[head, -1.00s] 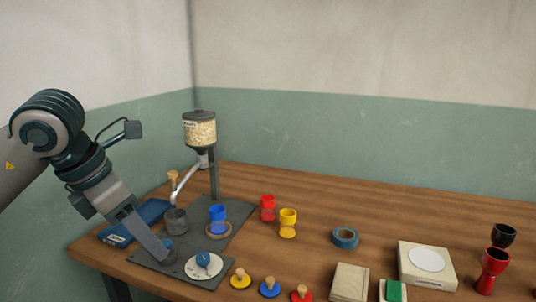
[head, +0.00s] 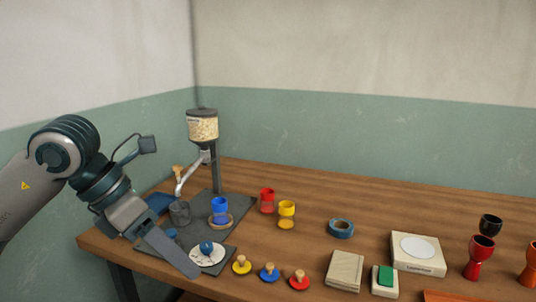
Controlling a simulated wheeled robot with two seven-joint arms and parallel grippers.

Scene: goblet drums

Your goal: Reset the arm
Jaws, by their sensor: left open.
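My left gripper (head: 182,258) hangs open over the front left of the grey mat, its arm coming in from the left. One long finger shows clearly; the other is mostly hidden. Its tip is close to the white disc with a blue knob (head: 207,249), in front of its left side in the picture; I cannot tell whether they touch. No held object shows. A blue goblet drum (head: 220,205) stands on the mat, with a red one (head: 267,196) and a yellow one (head: 286,207) on the table to its right. My right gripper is out of view.
A grain hopper (head: 203,127) rises on a post behind the grey cup (head: 180,212). Yellow, blue and red knobbed discs (head: 269,271) line the front. A tape roll (head: 341,228), scale (head: 418,252), green-topped block (head: 385,278) and red goblet (head: 479,256) lie right. Bare wood lies around the tape.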

